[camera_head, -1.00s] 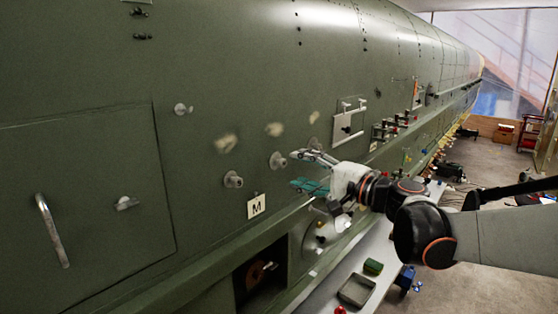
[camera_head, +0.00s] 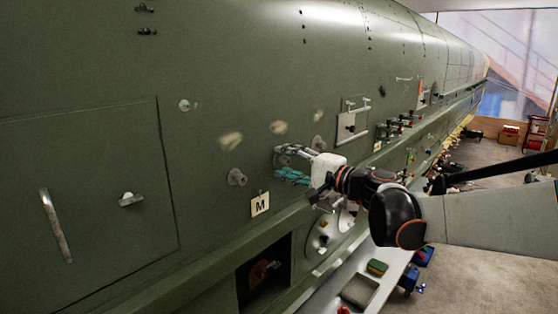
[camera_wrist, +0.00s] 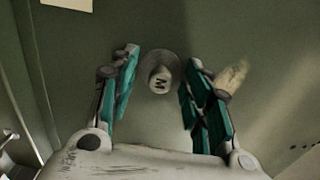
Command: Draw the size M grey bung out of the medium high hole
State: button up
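A round grey bung with an M on its face (camera_wrist: 160,78) sits in the green fuselage skin, seen nearly end-on in the wrist view. My gripper (camera_wrist: 158,74) is open, with one teal-padded finger on each side of the bung and a visible gap on both sides. I cannot tell how deep the fingertips are along it. In the head view my gripper (camera_head: 281,164) is close to the skin and hides this bung. A second grey bung (camera_head: 237,177) stands out of the skin to the left, above a white plate marked M (camera_head: 260,204).
Another grey fitting (camera_head: 317,142) is up and right of my gripper. Pale patches (camera_head: 230,141) mark the skin. A dark opening (camera_head: 264,271) lies below, and a bench with a grey tray (camera_head: 359,291) stands at lower right.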

aim_at(288, 162)
grip_shut()
jog(key=shift+s+d, duration=0.15)
jog(key=shift+d, duration=0.05)
jog(key=shift+s+d, duration=0.2)
jog(key=shift+d, duration=0.05)
jog(key=shift+v, duration=1.15)
jog(key=shift+v, duration=1.4)
